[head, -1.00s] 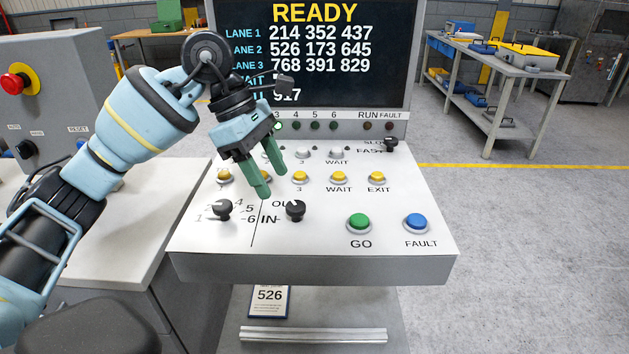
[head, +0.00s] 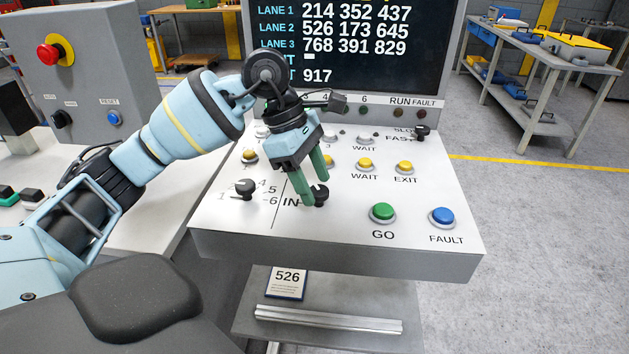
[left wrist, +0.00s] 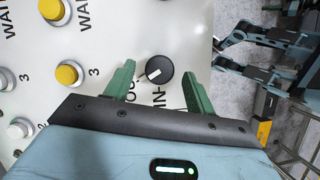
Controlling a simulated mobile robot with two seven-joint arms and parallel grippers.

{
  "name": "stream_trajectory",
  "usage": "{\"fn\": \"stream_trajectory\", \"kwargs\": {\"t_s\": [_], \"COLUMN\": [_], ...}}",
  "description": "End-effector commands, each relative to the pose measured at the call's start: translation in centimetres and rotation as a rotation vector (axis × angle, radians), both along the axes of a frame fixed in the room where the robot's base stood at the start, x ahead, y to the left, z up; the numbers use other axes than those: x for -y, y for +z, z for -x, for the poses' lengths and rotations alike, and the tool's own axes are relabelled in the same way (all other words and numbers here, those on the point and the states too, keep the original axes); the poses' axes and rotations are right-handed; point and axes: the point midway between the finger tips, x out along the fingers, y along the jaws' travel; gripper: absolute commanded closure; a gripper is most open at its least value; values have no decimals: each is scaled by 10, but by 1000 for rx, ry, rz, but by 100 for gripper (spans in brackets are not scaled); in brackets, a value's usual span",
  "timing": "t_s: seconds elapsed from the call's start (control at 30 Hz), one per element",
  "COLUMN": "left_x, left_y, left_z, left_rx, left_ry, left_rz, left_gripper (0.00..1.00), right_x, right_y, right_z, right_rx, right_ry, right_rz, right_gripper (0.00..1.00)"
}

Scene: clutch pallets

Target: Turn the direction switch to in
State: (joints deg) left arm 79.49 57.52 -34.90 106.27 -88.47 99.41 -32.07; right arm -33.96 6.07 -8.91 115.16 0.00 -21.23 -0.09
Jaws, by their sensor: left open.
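The direction switch is a black knob with a white mark (left wrist: 160,71), beside the IN and OUT lettering. In the left wrist view its mark points down-left, toward the OUT lettering side. In the head view the knob (head: 321,196) is partly hidden by my left gripper (head: 318,191). My left gripper is open, its green fingers pointing down at the panel. In the left wrist view the knob lies between the two fingertips of the left gripper (left wrist: 159,68), with a gap on each side. I cannot tell how deep the fingers reach around it. My right gripper is not in view.
A second black knob (head: 245,188) with numbers stands left of the switch. The green GO button (head: 382,212) and blue FAULT button (head: 441,216) are to the right. Yellow buttons (head: 365,163) lie behind. The display screen (head: 355,50) rises at the back.

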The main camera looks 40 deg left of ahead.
Motion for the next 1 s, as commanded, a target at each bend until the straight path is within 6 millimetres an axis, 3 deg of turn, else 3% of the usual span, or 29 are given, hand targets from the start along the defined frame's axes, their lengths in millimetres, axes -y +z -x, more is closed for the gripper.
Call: {"fn": "stream_trajectory", "kwargs": {"t_s": [0.4,0.73,1.0], "left_x": [3,3,3], "left_y": [-8,-7,-7], "left_z": [-1,-1,0], "left_rx": [1,1,1], "left_ry": [-1,-1,29], "left_rz": [1,1,0], "left_gripper": [46,89,89], "right_x": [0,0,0], "right_y": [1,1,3], "right_z": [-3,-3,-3], "right_rx": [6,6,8], "right_ry": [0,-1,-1], "right_rz": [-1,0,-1], "right_gripper": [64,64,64]}}
